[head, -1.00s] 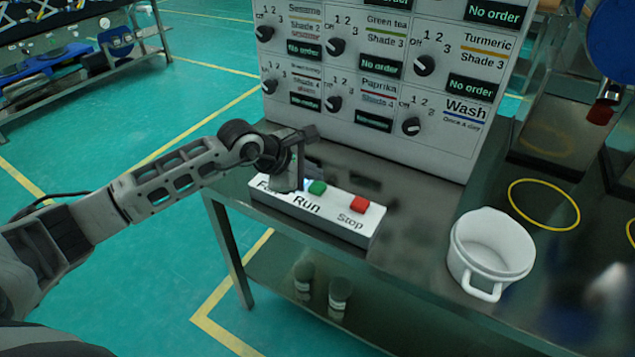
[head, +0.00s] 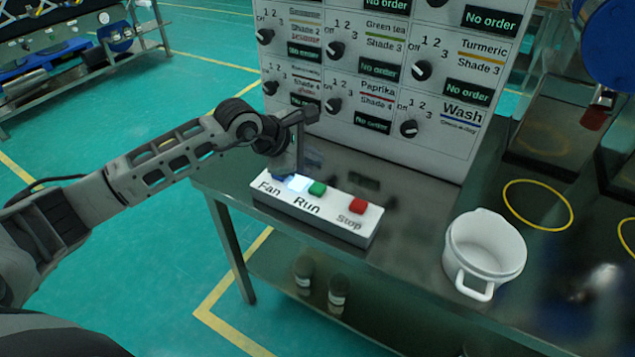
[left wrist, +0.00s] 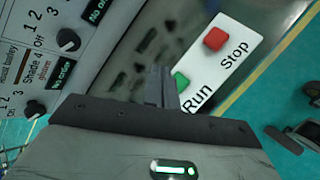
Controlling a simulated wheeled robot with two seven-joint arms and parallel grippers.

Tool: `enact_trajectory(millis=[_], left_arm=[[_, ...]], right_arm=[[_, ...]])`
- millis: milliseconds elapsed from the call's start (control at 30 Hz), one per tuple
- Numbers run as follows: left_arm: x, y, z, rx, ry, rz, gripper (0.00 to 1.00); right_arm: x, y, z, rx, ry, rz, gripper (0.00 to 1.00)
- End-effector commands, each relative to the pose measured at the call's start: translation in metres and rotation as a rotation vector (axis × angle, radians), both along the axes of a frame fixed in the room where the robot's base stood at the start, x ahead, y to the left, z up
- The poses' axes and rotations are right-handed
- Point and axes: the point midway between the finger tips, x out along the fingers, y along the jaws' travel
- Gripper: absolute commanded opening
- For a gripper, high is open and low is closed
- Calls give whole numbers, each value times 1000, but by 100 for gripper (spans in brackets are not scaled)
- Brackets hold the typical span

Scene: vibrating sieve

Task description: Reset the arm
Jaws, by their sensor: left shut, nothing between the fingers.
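My left gripper (head: 290,168) is shut and empty, just above and behind the left end of the white button box (head: 338,229). Its closed fingers also show in the left wrist view (left wrist: 161,86). The box reads Fan, Run and Stop. My right gripper is in neither view.
A white panel (head: 395,75) with several knobs and small displays stands behind the box. A white pot (head: 487,255) is on the dark metal table to the right. Two jars (head: 338,291) stand on the lower shelf. The floor to the left is open.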

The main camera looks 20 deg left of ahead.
Motion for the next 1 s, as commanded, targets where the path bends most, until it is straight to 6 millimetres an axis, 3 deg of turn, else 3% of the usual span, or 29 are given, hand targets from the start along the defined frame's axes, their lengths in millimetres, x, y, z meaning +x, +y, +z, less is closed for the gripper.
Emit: enact_trajectory(millis=[667,767,867,933,1000], left_arm=[[-2,-5,-3,-22,6,-1,0],[-12,-29,-10,-149,41,-3,0],[-37,-80,-17,-451,129,17,0],[-61,-123,-15,-792,247,81,0],[-79,-149,-4,-1153,385,201,0]], right_arm=[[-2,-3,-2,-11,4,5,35],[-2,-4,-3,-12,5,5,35],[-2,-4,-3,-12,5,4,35],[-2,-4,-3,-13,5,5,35],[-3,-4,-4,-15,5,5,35]])
